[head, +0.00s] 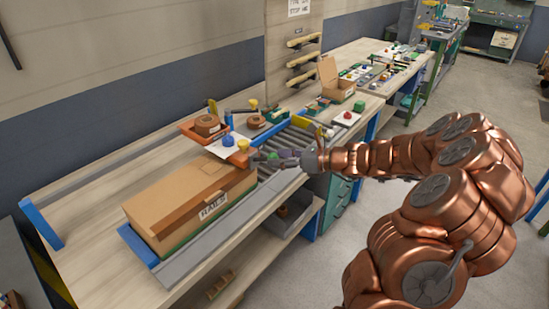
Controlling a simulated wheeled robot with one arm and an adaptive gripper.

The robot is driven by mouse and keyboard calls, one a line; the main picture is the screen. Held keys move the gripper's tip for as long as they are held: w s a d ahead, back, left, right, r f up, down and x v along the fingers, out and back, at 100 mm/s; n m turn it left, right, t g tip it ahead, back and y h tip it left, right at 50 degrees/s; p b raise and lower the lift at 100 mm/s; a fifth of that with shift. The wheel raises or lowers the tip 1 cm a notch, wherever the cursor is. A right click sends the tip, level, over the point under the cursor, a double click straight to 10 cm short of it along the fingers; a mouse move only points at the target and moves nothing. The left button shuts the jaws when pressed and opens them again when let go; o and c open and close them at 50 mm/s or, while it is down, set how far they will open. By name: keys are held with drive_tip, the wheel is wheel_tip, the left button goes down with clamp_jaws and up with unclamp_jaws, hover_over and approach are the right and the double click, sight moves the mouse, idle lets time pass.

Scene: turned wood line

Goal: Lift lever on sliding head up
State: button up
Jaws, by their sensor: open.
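My gripper (271,158) reaches in from the right over the bench, its fingers pointing left. It is open, with nothing seen between the fingers. Just left of the fingertips is a small orange block (239,160) with a yellow knob (243,145) on top, beside the far right corner of the cardboard box. This may be the sliding head and its lever, but the view is too small to be sure. Whether the fingers touch it cannot be told. A blue knob (228,140) shows just behind it.
A long cardboard box (175,212) marked RAILS lies on the bench in front of the block. An orange tray (186,129) holding a brown roll (207,124) stands behind. A roller conveyor (291,142) lies beyond my gripper. The bench's left end (85,215) is mostly clear.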

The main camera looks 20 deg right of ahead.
drive_tip(key=v, duration=0.9)
drive_tip(key=shift+s+d, duration=0.2)
drive_tip(key=shift+a+r, duration=0.1)
drive_tip(key=s+a+n+g, duration=0.5)
drive_tip(key=s+a+n, duration=0.15)
drive_tip(key=a, duration=0.45)
drive_tip(key=s+a+n+g, duration=0.55)
drive_tip(key=a+n, duration=0.25)
drive_tip(key=a, duration=0.3)
drive_tip(key=s+a+f+n+g+h, duration=0.2)
drive_tip(key=s+n+h, duration=0.4)
drive_tip(key=s, duration=0.5)
drive_tip(key=s+d+n+h, duration=0.4)
drive_tip(key=s+d+n, duration=0.2)
drive_tip(key=s+n, duration=0.2)
drive_tip(key=shift+s+f, duration=0.3)
drive_tip(key=shift+s, duration=0.3)
